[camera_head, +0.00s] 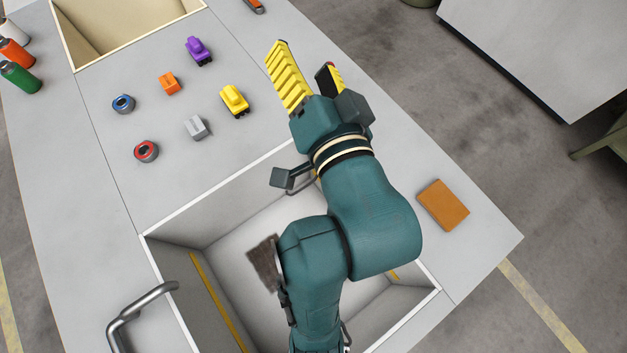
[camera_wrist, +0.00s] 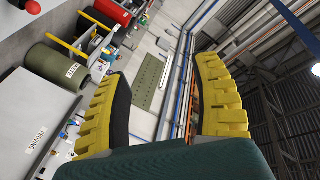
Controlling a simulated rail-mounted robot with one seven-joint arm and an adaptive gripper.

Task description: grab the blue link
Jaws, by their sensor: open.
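The blue link (camera_head: 123,103) is a small ring with a blue inner part and a grey rim, lying on the grey table in the left half of the head view. My gripper (camera_head: 305,78) has yellow ribbed fingers and is open and empty. It is raised, up and to the right of the link, well apart from it. In the wrist view my open fingers (camera_wrist: 160,95) frame only the far room, and the link is not in that view.
A red ring (camera_head: 146,151), a grey block (camera_head: 196,127), an orange block (camera_head: 170,83), a yellow toy vehicle (camera_head: 234,100) and a purple one (camera_head: 199,50) lie near the link. A recessed bin (camera_head: 205,210) lies below my arm.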

